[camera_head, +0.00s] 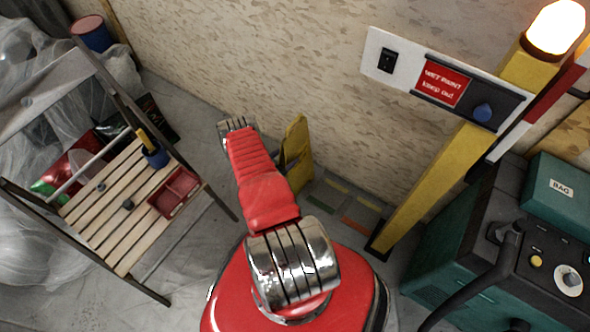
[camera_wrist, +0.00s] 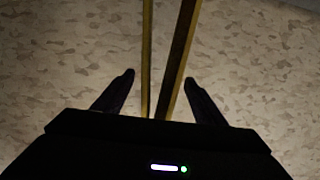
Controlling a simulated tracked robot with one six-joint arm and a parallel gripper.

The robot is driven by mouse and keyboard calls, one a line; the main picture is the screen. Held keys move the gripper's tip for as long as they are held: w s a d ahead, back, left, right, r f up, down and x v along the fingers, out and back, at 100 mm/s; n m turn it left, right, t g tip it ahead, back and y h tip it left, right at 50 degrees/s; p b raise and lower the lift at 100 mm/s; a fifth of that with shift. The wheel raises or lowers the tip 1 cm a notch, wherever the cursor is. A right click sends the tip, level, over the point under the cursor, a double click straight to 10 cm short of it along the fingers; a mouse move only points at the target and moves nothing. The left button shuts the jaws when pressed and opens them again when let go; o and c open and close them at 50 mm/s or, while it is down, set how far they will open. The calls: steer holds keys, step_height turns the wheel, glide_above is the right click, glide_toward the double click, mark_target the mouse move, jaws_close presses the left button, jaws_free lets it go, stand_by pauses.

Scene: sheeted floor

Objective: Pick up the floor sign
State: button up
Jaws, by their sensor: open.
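The floor sign (camera_head: 297,150) is a yellow folding board standing upright on the floor near the wall, just right of my red arm in the head view. In the wrist view the floor sign (camera_wrist: 181,50) shows edge-on as two narrow yellow-brown panels that draw close together toward the bottom of the picture. My gripper (camera_wrist: 159,77) is open, with one dark finger on each side of the panels. Both fingers look apart from the sign; how deep the sign reaches between them I cannot tell.
A yellow post (camera_head: 430,190) carries a warning panel (camera_head: 443,82) at right, beside a green machine (camera_head: 480,235). The patterned wall (camera_head: 270,60) is close behind the sign.

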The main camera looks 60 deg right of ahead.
steer(key=x, duration=0.5)
steer(key=shift+s, duration=0.1)
stand_by(0.5)
jaws_close()
stand_by(0.7)
steer(key=shift+r, duration=0.1)
